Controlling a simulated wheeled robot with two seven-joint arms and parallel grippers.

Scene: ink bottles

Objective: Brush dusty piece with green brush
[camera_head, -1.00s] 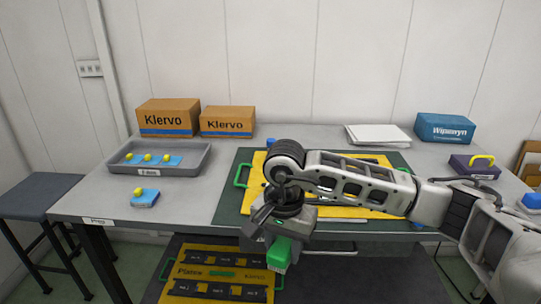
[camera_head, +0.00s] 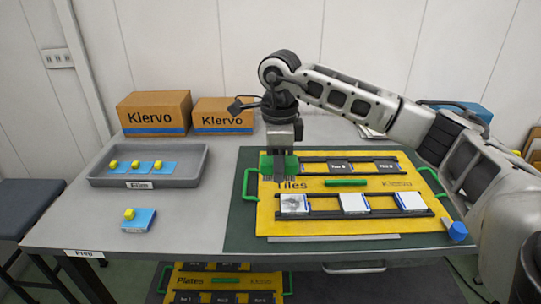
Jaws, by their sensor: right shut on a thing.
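My right gripper (camera_head: 283,150) points down and is shut on the green brush (camera_head: 272,166), at the back left of the yellow Tiles board (camera_head: 268,228). The brush's dark bristles face down at the left end of the back row; whether they touch anything I cannot tell. The dusty piece (camera_head: 294,203), a white tile with a grey smudge, lies at the left of the board's front row, in front of the brush. Two clean white tiles, a middle one (camera_head: 354,203) and a right one (camera_head: 411,201), lie beside it. My left gripper is not in view.
A grey tray (camera_head: 185,182) holds several blue pieces with yellow knobs; another such piece (camera_head: 138,221) lies in front. Cardboard boxes (camera_head: 154,113) stand behind. A blue object (camera_head: 457,231) sits at the board's right corner. A second yellow board (camera_head: 222,282) lies below the table.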

